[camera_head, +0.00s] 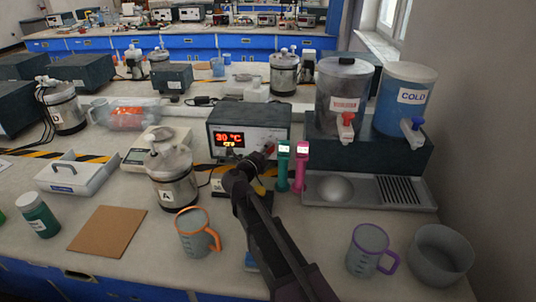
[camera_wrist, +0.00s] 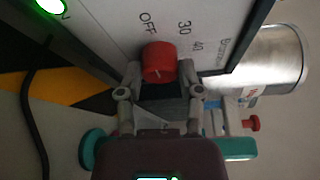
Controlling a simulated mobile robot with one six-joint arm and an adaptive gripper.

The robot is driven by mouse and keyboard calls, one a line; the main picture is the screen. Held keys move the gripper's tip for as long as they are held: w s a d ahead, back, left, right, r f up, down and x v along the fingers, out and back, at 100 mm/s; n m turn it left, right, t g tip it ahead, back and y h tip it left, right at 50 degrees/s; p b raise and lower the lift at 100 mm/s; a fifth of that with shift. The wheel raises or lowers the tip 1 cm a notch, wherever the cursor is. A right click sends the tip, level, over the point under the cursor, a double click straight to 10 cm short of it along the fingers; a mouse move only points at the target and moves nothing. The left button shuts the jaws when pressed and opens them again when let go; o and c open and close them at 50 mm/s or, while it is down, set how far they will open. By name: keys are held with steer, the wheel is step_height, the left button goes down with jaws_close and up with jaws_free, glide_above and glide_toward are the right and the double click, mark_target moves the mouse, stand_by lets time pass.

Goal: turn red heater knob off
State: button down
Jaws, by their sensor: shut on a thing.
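The red heater knob (camera_wrist: 158,62) is on the white front panel (camera_wrist: 105,22) of the heater box, between my fingertips in the wrist view. The panel reads OFF at the knob's upper left, with 30 and 40 to the right. A faint pale mark shows on the knob; which label it points to is unclear. My gripper (camera_wrist: 159,78) is shut on the knob. In the head view the dark heater box (camera_head: 248,112) shows a red 30 °C display (camera_head: 229,138). There my gripper (camera_head: 266,160) is at the box's front right and largely hides the knob.
Green and pink holders (camera_head: 283,166) stand close right of my gripper. A metal vessel (camera_head: 172,180) stands left. An orange-rimmed mug (camera_head: 196,234) and a purple-handled mug (camera_head: 369,250) are in front. Hot and cold dispensers (camera_head: 403,98) stand right. A green lamp (camera_wrist: 50,5) glows on the panel.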

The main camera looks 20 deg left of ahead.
stand_by(0.5)
steer(key=shift+c, duration=1.3)
jaws_free()
steer(key=shift+w, duration=0.1)
steer(key=shift+a, duration=0.1)
